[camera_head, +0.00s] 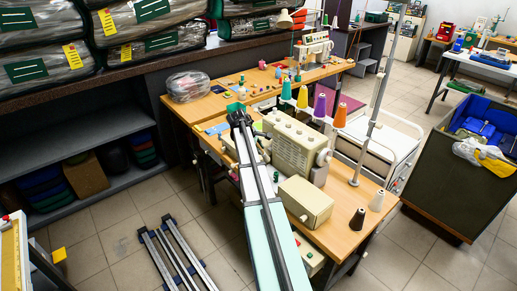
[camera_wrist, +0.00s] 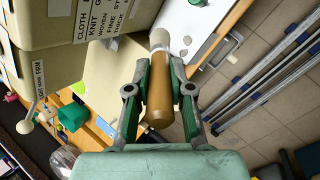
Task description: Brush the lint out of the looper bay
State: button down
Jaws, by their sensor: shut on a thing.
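My gripper (camera_wrist: 157,68) is shut on the brown wooden handle of a brush (camera_wrist: 158,103), held between its green fingers. The brush's pale head (camera_wrist: 159,39) points away from the wrist, over a light-coloured surface beside the machine. The beige overlock machine (camera_head: 297,147) stands on the wooden table in the head view; its labelled body also shows in the wrist view (camera_wrist: 62,28). Small greyish tufts, perhaps lint (camera_wrist: 187,41), lie near the brush head. I cannot tell whether the bristles touch anything. In the head view my arm hides part of the machine's left side.
A second sewing machine (camera_head: 316,46) is behind. A bin of blue cloth (camera_head: 440,165) stands right. Metal rails (camera_head: 176,255) lie on the floor left.

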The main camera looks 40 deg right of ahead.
jog(key=shift+d+f+b, duration=0.75)
jog(key=shift+f+b, duration=0.85)
jog(key=shift+f, duration=2.2)
jog(key=shift+a, duration=4)
notch_tip(320, 180, up, 7)
jog(key=p, duration=0.4)
jog(key=shift+f, duration=0.15)
